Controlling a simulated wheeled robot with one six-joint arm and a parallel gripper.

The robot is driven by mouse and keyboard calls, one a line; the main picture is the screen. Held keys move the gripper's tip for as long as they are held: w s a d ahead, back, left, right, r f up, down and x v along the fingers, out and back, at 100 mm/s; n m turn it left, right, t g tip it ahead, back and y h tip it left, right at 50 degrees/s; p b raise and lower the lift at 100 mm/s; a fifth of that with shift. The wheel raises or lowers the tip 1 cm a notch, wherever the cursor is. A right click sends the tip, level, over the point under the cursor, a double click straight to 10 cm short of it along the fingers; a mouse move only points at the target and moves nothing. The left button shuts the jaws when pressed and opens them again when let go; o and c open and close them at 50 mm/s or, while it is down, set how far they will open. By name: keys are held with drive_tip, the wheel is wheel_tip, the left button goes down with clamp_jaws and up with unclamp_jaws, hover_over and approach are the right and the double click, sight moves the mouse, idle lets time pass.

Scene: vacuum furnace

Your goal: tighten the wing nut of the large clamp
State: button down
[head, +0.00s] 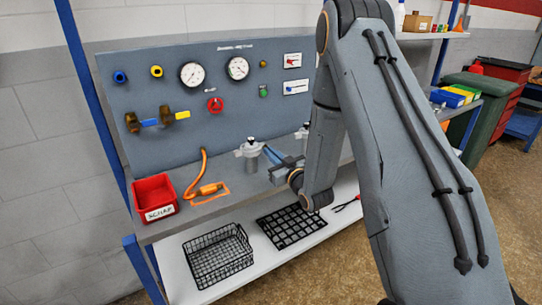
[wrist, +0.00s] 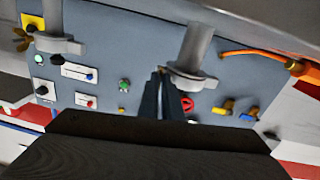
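Two grey metal pipe pieces with clamps stand on the bench. The nearer clamp (head: 250,149) is left of my gripper in the head view. It shows in the wrist view (wrist: 192,80) as a pale ring around a pipe. The other clamp (wrist: 60,45) has a brass-coloured wing nut (wrist: 24,42) on its side; in the head view it is partly hidden by my arm. My gripper (wrist: 163,74) has its fingertips close together at the nearer clamp's side. A small brownish bit shows at the tips, perhaps its wing nut; I cannot tell whether it is gripped.
A panel (head: 140,85) with gauges and valves stands behind. A red bin (head: 155,198) and an orange hose (head: 202,165) are on the bench to the left. A wire basket (head: 218,258) and a black grid tray (head: 290,227) are on the lower shelf.

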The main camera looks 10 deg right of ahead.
drive_tip(key=shift+m, duration=0.5)
drive_tip(key=c, duration=2.2)
unclamp_jaws()
drive_tip(key=b+v, duration=0.2)
drive_tip(key=v, duration=0.6)
